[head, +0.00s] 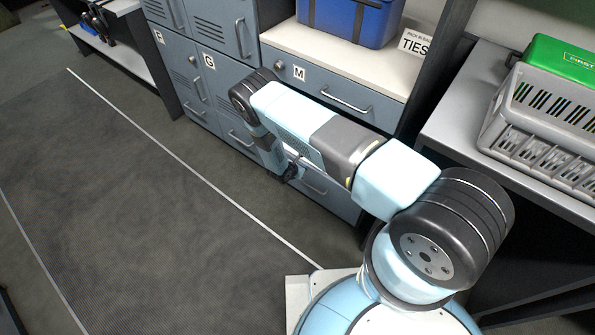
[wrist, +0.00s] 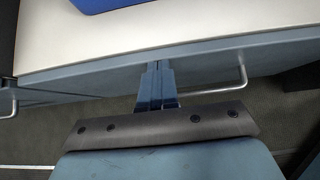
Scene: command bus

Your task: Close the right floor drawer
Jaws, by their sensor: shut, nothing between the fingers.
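The right floor drawer (head: 335,199) is a blue-grey front with a bar handle, low in the cabinet under the drawer marked M. My arm hides much of it in the head view, and I cannot tell how far it stands out. My gripper (head: 290,174) is in front of the lower cabinet, near the left part of this drawer. In the wrist view my gripper (wrist: 159,68) is shut and empty, its fingertips over a blue-grey front beside a bar handle (wrist: 242,70). I cannot tell whether they touch it.
Drawer M (head: 325,88) is above, under a white counter (head: 300,42) with a blue box (head: 350,20). Lockers (head: 205,65) stand to the left. A grey bench (head: 447,128) with a grey crate (head: 540,115) is at right. The dark floor (head: 130,190) at left is clear.

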